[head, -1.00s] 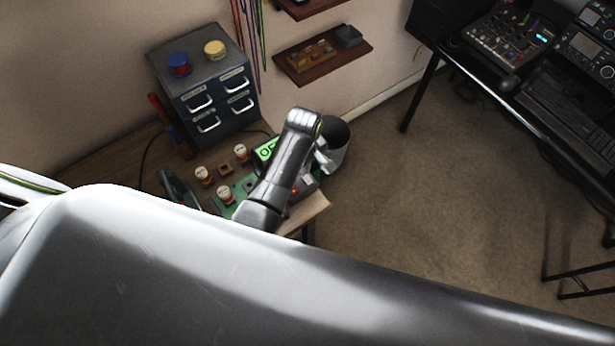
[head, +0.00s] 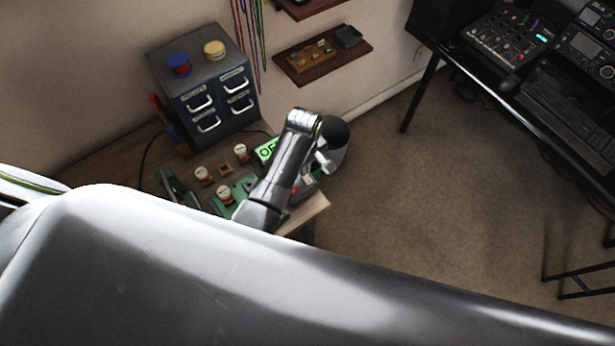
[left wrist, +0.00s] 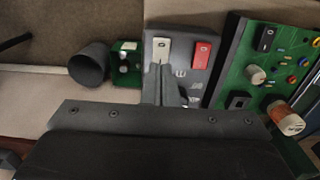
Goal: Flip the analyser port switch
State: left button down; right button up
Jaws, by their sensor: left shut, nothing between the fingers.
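A grey switch box (left wrist: 185,55) shows in the left wrist view, with a cream rocker switch (left wrist: 161,50) on its left and a red rocker switch (left wrist: 202,54) on its right. I cannot tell from any label which is the analyser port switch. My left gripper (left wrist: 161,72) is shut and empty. Its fingertips are over the lower end of the cream rocker; whether they touch it I cannot tell. In the head view my forearm covers part of the bench, and the fingertips cannot be made out. A lit green display (head: 266,151) shows beside the arm, partly covered. My right gripper is not in view.
A green circuit board (left wrist: 262,75) with knobs and switches lies right of the box. A dark cup-like object (left wrist: 88,65) and a small green box (left wrist: 125,62) are to its left. A drawer cabinet (head: 212,100) stands behind on the wooden bench (head: 110,165).

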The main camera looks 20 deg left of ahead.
pick_arm(q)
jog(key=shift+f, duration=0.15)
dwell(0.5)
jog(key=shift+f+b, duration=0.5)
jog(key=shift+f, duration=0.25)
dwell(0.4)
notch_tip(320, 180, up, 3)
jog(key=p, duration=0.2)
jog(key=shift+f+p, duration=0.1)
jog(key=shift+p, duration=0.2)
jog(key=shift+r, duration=2.1)
